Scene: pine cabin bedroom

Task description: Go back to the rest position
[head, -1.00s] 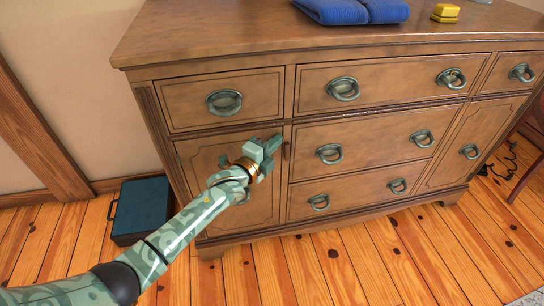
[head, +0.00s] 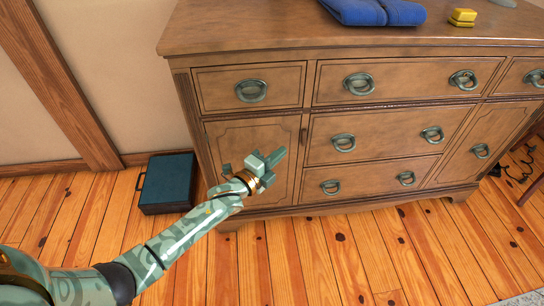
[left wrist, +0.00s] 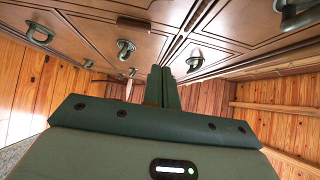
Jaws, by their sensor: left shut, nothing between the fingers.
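My left gripper (head: 276,158) is shut and empty in the head view. It is held in front of the lower left door (head: 228,142) of the wooden dresser (head: 300,45), apart from it as far as I can tell. The left wrist view also shows its shut fingers (left wrist: 167,88), with the dresser's drawer fronts and ring handles beyond. My right gripper is in neither view.
A blue folded cloth (head: 375,12) and a yellow object (head: 462,17) lie on the dresser top. A dark teal case (head: 167,183) stands on the floor left of the dresser. Dark cables (head: 515,165) lie at the right. The plank floor in front is clear.

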